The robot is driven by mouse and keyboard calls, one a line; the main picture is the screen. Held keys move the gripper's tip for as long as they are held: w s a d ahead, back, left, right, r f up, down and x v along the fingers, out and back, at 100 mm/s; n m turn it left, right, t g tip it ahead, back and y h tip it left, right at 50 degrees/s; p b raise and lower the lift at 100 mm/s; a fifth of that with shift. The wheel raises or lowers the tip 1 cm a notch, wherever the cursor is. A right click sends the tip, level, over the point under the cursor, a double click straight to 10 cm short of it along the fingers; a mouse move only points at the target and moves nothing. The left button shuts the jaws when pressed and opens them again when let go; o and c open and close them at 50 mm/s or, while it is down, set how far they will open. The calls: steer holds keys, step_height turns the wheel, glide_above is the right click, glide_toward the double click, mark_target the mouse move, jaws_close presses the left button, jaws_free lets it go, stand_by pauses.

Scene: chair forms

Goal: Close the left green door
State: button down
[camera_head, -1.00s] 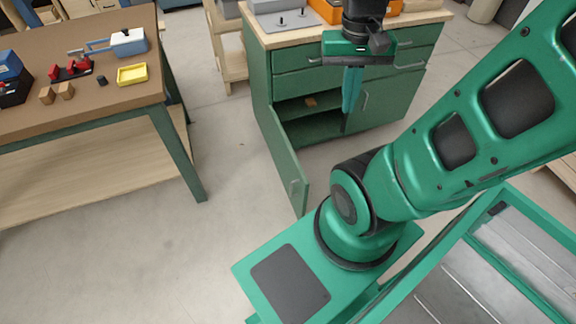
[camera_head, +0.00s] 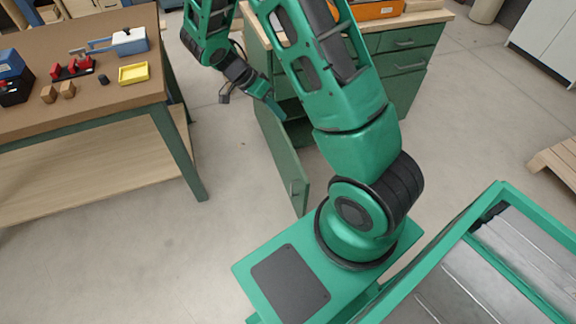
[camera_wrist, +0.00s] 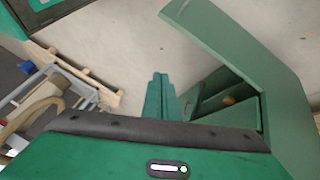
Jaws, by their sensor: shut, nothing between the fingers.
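The left green door (camera_head: 285,160) of the green cabinet (camera_head: 405,75) stands swung out from the cabinet, with its handle near the free edge. In the wrist view the door (camera_wrist: 255,60) is a wide green panel at the upper right, with the dark shelf opening beside it. My gripper (camera_head: 274,107) is at the door's upper edge near the hinge side in the head view; contact cannot be told. In the wrist view its green fingers (camera_wrist: 159,88) are together and empty, left of the door and opening. My arm hides much of the cabinet front.
A brown-topped workbench (camera_head: 120,92) with a yellow tray (camera_head: 133,73) and several small items stands at the left. Open grey floor (camera_head: 235,165) lies between bench and door. A small brown block (camera_wrist: 229,100) lies inside the cabinet. A wooden pallet (camera_head: 560,160) is at the right.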

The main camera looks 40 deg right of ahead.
steer(key=w+a+f+m+h, duration=0.2)
steer(key=a+f, duration=0.2)
steer(key=f, duration=0.6)
steer(key=m+h, duration=0.1)
steer(key=m, duration=0.1)
glide_toward(297, 167)
step_height(297, 167, down, 4)
steer(key=d, duration=0.2)
steer(key=shift+s+d+f+t, duration=0.1)
steer(key=shift+s+d+t, duration=0.2)
steer(key=shift+s+d, duration=0.45)
steer(key=shift+w+d, duration=0.1)
